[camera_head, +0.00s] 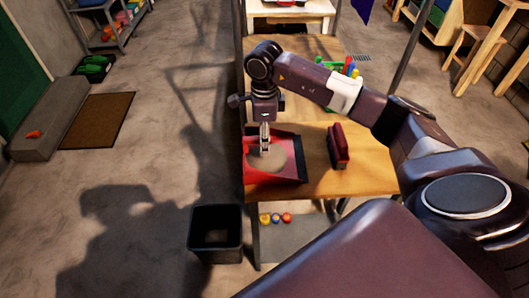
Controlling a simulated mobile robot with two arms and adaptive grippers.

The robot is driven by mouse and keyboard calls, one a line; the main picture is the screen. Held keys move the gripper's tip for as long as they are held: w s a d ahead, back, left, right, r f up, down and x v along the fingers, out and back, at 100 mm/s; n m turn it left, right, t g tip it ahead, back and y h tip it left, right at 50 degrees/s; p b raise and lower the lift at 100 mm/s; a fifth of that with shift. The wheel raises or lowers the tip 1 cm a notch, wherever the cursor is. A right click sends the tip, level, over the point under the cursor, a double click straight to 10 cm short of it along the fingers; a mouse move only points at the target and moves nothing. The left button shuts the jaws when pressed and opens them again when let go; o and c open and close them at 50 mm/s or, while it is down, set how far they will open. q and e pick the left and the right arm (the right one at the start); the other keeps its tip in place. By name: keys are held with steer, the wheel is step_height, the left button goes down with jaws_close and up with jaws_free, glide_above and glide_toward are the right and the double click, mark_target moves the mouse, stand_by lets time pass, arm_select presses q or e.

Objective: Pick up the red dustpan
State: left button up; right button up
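The red dustpan (257,175) lies at the left end of the wooden table, with a dark strip along its right edge. A pale, rounded, sand-coloured patch (272,161) shows inside it. My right gripper (265,148) points down over the dustpan, its narrow fingertips at the upper part of the pale patch. The fingers look close together, but I cannot tell if they are shut, or if they touch the dustpan. My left gripper is not in view.
A red brush-like block (338,147) lies on the table (350,183) right of the dustpan. A black bin (216,232) stands on the floor at the table's front left. Small coloured balls (275,218) sit below the table. Floor on the left is mostly clear, with a brown mat (97,120).

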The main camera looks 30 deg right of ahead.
jaws_close()
steer(key=shift+r, duration=0.15)
stand_by(0.4)
